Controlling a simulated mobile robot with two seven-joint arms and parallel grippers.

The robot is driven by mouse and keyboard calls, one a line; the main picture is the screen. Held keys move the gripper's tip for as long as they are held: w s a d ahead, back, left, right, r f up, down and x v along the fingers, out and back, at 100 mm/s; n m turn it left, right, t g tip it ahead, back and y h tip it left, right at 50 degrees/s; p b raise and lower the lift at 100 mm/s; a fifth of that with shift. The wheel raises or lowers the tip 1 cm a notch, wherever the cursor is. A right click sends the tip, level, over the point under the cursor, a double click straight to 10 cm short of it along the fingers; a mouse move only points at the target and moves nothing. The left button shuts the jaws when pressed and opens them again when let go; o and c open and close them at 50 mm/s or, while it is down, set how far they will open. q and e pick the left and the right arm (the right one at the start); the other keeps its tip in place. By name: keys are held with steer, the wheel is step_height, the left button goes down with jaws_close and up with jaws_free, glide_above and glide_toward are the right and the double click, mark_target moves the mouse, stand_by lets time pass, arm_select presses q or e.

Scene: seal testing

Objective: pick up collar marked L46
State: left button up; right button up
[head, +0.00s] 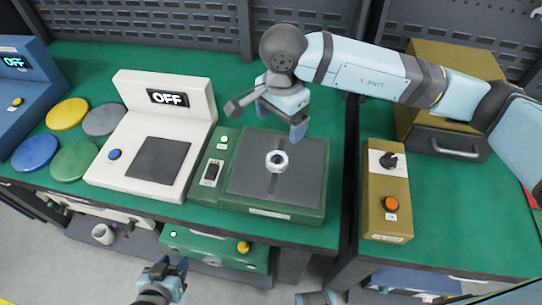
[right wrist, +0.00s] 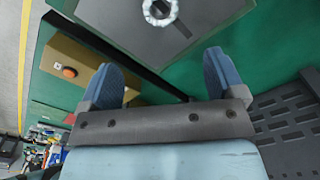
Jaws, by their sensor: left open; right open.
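A small pale metal ring-shaped collar (head: 277,161) lies on the dark grey plate of a green device (head: 312,214). I cannot read a mark on it. It also shows at the top edge of the right wrist view (right wrist: 160,10). My right gripper (head: 281,118) is open and empty, above the back edge of the green device and behind the collar. Its two blue fingers (right wrist: 160,65) are apart in the right wrist view, with the collar beyond their tips. My left gripper (head: 171,266) is open and empty at the bottom of the head view, in front of the bench.
A white device (head: 133,180) reading OFF stands left of the green one, with several coloured discs (head: 68,113) beyond it. A yellow control box (head: 388,210) and a drawer box (head: 447,145) stand on the right. Green bench top (head: 330,120) behind the device is clear.

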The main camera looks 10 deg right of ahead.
glide_above(278, 157)
steer(key=f, duration=0.7)
steer(key=shift+s+d+f, duration=0.15)
steer(key=shift+s, duration=0.2)
steer(key=shift+f, duration=0.7)
steer(key=f, duration=0.3)
steer(key=f+p, duration=0.1)
steer(key=shift+w+f, duration=0.25)
arm_select(q)
steer(key=shift+s+d+r, duration=0.1)
steer(key=shift+s+r, duration=0.1)
steer(key=shift+s, duration=0.05)
arm_select(e)
steer(key=c, duration=1.3)
steer(key=shift+o, duration=0.2)
steer(key=shift+r, duration=0.1)
